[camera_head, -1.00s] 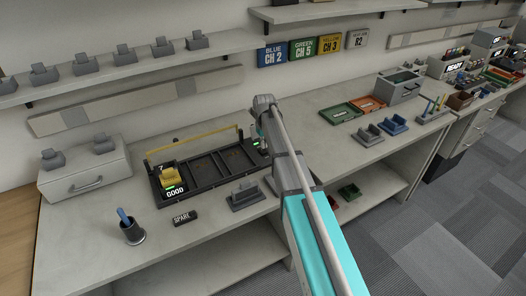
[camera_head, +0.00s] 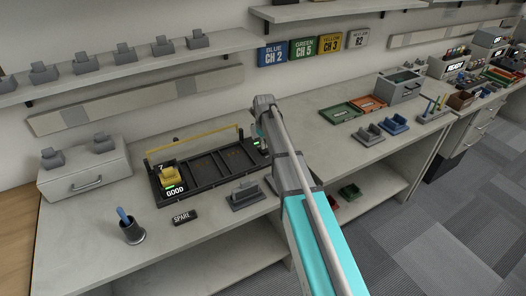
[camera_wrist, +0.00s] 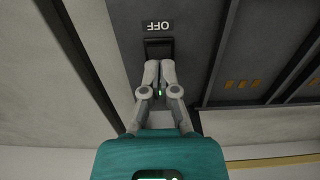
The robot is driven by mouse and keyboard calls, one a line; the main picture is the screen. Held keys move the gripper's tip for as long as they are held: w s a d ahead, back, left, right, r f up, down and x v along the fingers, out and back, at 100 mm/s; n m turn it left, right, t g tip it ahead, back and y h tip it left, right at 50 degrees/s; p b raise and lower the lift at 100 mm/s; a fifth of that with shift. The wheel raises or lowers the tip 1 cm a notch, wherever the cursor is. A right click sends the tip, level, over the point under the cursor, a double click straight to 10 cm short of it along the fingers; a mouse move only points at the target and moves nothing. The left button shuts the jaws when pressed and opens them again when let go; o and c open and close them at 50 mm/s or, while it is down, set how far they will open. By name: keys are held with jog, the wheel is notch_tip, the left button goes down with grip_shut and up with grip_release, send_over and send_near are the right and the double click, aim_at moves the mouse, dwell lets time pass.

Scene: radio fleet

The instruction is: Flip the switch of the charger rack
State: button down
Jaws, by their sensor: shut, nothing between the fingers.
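The charger rack (camera_head: 212,184) is a long dark tray with bays on the bench, with a yellow bar along its back. A yellow radio (camera_head: 171,175) sits in its left bay, beside a GOOD label. My gripper (camera_wrist: 159,64) is shut and empty over the rack's right end. In the wrist view the dark switch (camera_wrist: 158,46) is right at my fingertips, beside an OFF label (camera_wrist: 158,26) that reads upside down. My fingers partly cover the switch, so I cannot tell its position or whether they touch it.
A cup (camera_head: 132,232) stands front left, and a drawer box (camera_head: 85,172) back left. A shelf (camera_head: 130,67) runs above. Trays (camera_head: 340,113) lie farther right.

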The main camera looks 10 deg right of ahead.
aim_at(265, 152)
jog(key=shift+f+b, duration=1.15)
dwell(1.0)
jog(key=shift+r, duration=0.1)
jog(key=shift+r+p, duration=3.45)
jog(key=shift+p, duration=0.1)
jog(key=shift+s, duration=0.1)
jog(key=s+m, duration=0.3)
jog(key=s, duration=2.6)
jog(key=shift+m, duration=0.3)
